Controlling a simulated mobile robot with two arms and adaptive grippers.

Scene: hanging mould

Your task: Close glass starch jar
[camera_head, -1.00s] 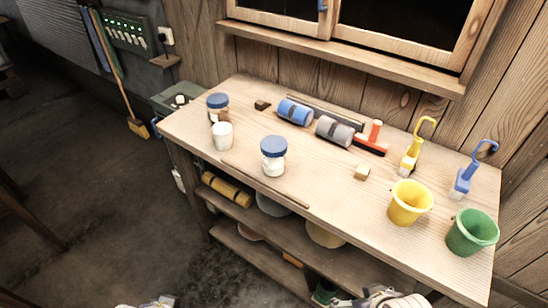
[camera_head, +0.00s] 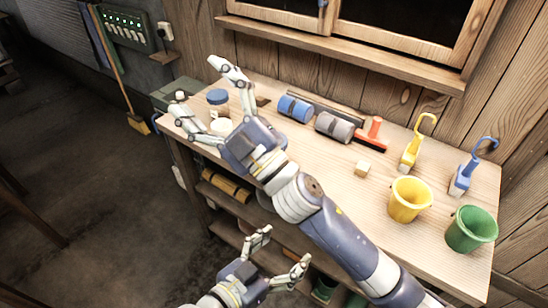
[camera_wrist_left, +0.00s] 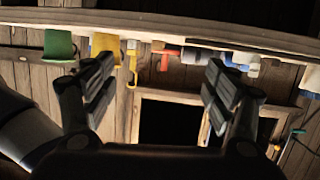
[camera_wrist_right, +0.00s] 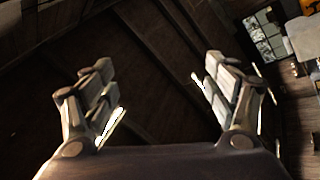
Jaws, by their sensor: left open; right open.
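A glass jar with a blue lid (camera_head: 218,97) stands at the table's left back, brownish inside. A white cup (camera_head: 221,127) stands in front of it, partly covered. The other blue-lidded jar, with white contents, is hidden behind my right arm, so I cannot see how its lid sits. My right gripper (camera_head: 203,83) is open and empty above the table's left end, its fingers spread either side of the brownish jar in the picture. My left gripper (camera_head: 282,247) is open and empty in front of the table, below its top; its fingers also show in the left wrist view (camera_wrist_left: 157,85).
On the wooden table (camera_head: 330,205) are blue (camera_head: 295,108) and grey (camera_head: 333,127) rolls, a red squeegee (camera_head: 372,138), a small block (camera_head: 362,168), brushes, and yellow (camera_head: 410,200) and green (camera_head: 471,230) buckets. The window wall stands behind. A shelf with goods lies below.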

